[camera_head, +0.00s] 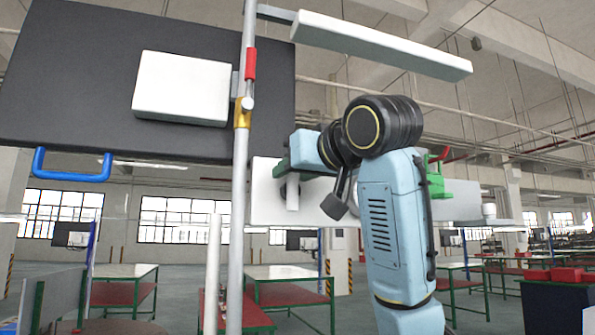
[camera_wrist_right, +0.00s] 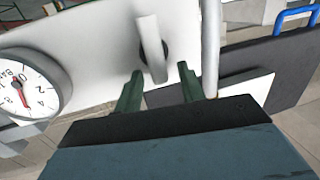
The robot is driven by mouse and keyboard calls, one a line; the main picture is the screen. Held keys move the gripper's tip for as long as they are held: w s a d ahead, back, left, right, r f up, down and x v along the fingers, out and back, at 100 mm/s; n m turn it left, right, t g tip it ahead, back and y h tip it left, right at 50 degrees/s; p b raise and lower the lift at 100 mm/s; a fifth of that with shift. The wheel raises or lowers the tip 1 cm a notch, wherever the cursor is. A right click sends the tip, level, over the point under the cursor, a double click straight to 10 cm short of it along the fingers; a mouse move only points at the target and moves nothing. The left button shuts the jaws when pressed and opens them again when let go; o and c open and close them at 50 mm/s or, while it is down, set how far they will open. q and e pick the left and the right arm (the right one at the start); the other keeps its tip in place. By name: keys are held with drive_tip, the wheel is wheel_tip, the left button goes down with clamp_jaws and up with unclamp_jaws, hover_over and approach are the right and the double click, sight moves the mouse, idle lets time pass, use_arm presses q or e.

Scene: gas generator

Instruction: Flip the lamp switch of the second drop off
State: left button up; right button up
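A white panel (camera_head: 264,208) carries a dark round switch base with a pale lever (camera_head: 292,196), partly behind my right arm. In the right wrist view the white panel (camera_wrist_right: 90,45) fills the top, and its pale lever (camera_wrist_right: 152,48) stands out from the dark round base. My left gripper is not in view.
A metal pole (camera_head: 240,200) stands left of the gripper, with a black board (camera_head: 80,80) and white box (camera_head: 183,88) behind it. A long white bar (camera_head: 380,45) hangs above. A round gauge (camera_wrist_right: 28,82) is close by.

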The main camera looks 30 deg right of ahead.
drive_tip(key=s+b, duration=0.4)
drive_tip(key=s, duration=0.9)
drive_tip(key=shift+s+a+r+b, duration=0.2)
drive_tip(key=shift+a+r+b, duration=0.05)
drive_tip(key=shift+r+b, duration=0.15)
